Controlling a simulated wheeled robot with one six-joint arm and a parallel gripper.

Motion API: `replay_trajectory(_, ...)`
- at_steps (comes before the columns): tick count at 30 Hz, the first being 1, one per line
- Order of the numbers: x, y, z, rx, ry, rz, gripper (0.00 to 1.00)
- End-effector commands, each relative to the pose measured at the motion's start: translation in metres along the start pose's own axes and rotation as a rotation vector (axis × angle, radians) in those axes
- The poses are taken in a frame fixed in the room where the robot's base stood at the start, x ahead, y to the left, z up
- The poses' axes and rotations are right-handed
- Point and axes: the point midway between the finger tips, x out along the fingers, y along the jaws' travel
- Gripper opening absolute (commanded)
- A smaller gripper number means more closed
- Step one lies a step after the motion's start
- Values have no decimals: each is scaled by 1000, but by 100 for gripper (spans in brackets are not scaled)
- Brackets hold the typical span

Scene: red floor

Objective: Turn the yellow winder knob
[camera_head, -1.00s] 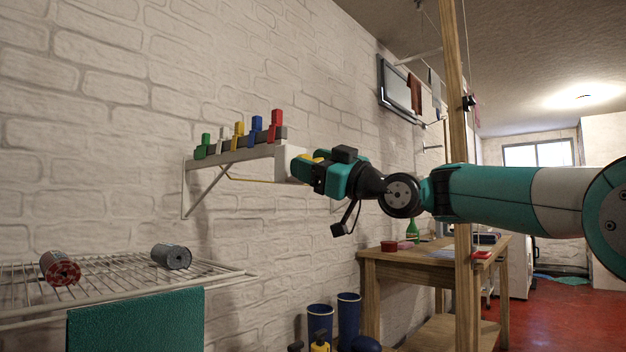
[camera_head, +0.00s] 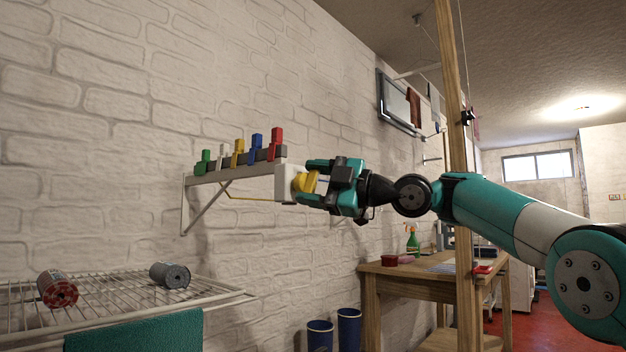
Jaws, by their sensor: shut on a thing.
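The yellow winder knob (camera_head: 306,182) sticks out from a white box (camera_head: 285,182) on the wall, at the end of a bracketed shelf. My gripper (camera_head: 312,181) reaches in from the right. Its teal fingers are shut on the knob, one above and one below it. Part of the knob is hidden by the fingers.
Coloured clips (camera_head: 239,150) stand on the shelf (camera_head: 226,173) left of the box. A wire rack (camera_head: 120,295) with two cans is at lower left. A wooden post (camera_head: 456,150) stands close to my arm. A wooden table (camera_head: 425,279) is behind it.

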Motion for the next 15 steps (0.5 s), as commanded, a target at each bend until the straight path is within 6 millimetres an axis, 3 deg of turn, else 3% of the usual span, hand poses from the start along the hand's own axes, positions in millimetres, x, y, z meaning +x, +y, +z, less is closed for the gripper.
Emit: replay_trajectory(15,0,0,0,-57,-2,-23,36)
